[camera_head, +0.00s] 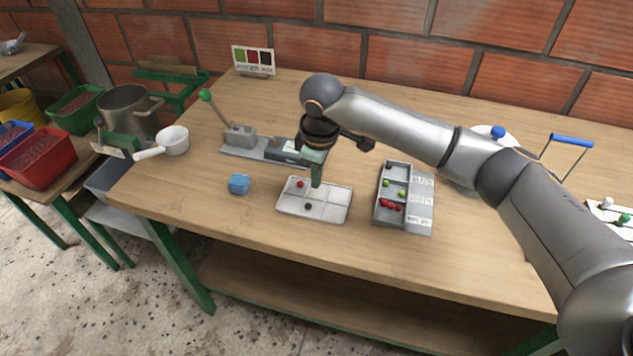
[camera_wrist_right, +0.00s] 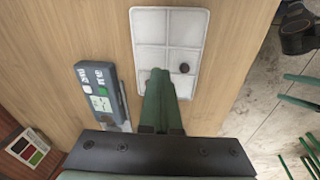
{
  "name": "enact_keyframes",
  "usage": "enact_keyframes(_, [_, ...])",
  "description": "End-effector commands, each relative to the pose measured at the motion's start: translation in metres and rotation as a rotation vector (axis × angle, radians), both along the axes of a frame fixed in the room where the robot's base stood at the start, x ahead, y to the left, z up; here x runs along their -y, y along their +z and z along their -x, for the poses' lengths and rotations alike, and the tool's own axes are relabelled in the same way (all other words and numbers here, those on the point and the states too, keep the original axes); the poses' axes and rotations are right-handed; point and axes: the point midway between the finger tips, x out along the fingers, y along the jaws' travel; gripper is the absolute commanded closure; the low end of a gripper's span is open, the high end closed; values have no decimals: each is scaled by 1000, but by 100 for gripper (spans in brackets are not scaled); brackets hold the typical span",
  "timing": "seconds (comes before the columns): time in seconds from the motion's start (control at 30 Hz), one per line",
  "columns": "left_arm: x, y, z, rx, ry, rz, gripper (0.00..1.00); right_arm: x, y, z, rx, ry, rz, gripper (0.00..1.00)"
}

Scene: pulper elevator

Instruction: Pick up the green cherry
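The white sectioned tray (camera_head: 328,213) lies on the wooden table with a red cherry (camera_head: 300,184) at its far left and a black cherry (camera_head: 308,207) nearer the front. No green cherry shows in the tray; the spot under my fingertips is hidden. Two green cherries (camera_head: 401,193) lie in the middle compartment of the grey sorting box (camera_head: 417,214). My right gripper (camera_head: 316,183) points down over the far part of the tray. In the wrist view its green fingers (camera_wrist_right: 161,74) look close together, and what is between them is hidden. My left gripper is out of view.
Red cherries (camera_head: 390,205) lie in the box's near compartment and a dark one (camera_head: 390,167) in the far one. A grey device with a lever (camera_head: 240,136) stands behind. The table's front strip is clear.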

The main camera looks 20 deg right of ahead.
Motion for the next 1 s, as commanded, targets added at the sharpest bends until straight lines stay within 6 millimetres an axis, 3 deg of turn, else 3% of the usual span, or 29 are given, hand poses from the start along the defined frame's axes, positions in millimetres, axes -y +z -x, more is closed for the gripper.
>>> enact_keyframes(0.23, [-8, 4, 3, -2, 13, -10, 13, -3, 57, 48, 5, 5, 0, 100])
enact_keyframes(0.6, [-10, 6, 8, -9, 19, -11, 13, -8, 83, 114, 3, 3, -1, 100])
enact_keyframes(0.8, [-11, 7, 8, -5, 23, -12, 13, -9, 90, 129, 2, 0, -2, 100])
enact_keyframes(1.0, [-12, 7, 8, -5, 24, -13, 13, -9, 91, 132, 2, 0, -1, 100])
